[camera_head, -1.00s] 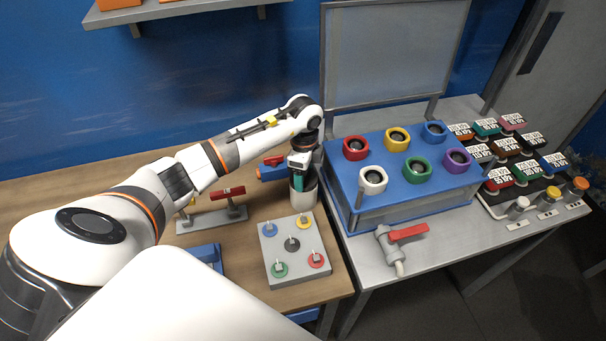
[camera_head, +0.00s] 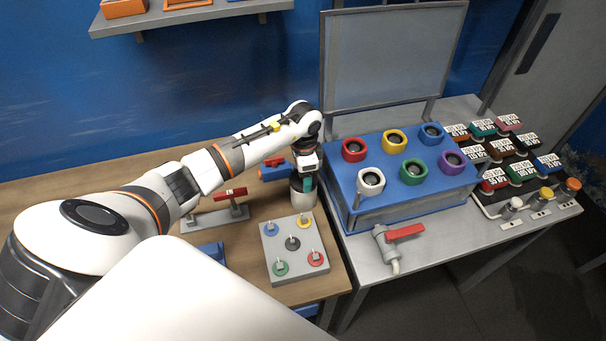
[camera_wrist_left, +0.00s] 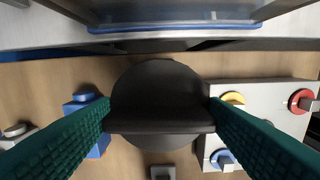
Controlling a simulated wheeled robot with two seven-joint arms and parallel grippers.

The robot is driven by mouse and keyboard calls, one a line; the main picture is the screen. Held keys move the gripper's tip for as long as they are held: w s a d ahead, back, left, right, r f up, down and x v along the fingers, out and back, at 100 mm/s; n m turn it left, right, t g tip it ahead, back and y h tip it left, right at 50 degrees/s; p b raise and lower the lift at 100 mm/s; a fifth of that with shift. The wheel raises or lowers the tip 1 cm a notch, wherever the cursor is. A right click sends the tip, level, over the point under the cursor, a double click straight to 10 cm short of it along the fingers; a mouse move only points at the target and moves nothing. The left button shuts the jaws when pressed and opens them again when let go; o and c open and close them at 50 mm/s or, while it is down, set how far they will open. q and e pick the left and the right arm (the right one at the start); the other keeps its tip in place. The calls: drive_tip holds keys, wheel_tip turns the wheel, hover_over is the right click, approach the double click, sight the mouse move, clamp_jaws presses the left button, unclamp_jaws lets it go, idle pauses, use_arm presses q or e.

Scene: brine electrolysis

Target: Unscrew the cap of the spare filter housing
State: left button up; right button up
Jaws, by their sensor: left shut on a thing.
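The spare filter housing (camera_head: 302,198) is a pale upright cylinder on the wooden table in the head view, mostly hidden by my left gripper. Its round black cap (camera_wrist_left: 158,77) with a raised bar across it fills the middle of the left wrist view. My left gripper (camera_wrist_left: 160,117) comes down from above, with its teal ridged fingers on both sides of the bar, shut on the cap. In the head view the left gripper (camera_head: 307,184) is at the top of the housing. I cannot tell how far the cap is unscrewed. My right gripper is not in view.
A grey plate (camera_head: 272,272) with several coloured knobs lies in front of the housing. A blue valve with a red handle (camera_head: 275,161) and a red-handled stand (camera_head: 219,217) are left of it. A blue box (camera_head: 345,188) with coloured rings stands close to the right.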

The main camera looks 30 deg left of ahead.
use_arm(q)
drive_tip(key=n+p, duration=0.1)
drive_tip(key=n, duration=0.1)
drive_tip(key=n+p, duration=0.2)
drive_tip(key=shift+r, duration=0.3)
drive_tip(key=shift+d+f+p, duration=0.1)
drive_tip(key=shift+f+p, duration=0.05)
drive_tip(key=shift+p, duration=0.25)
drive_tip(key=shift+w+f+n, duration=0.1)
drive_tip(key=shift+n, duration=0.4)
drive_tip(key=o, duration=1.1)
drive_tip(key=shift+o, duration=0.2)
drive_tip(key=shift+r, duration=2.25)
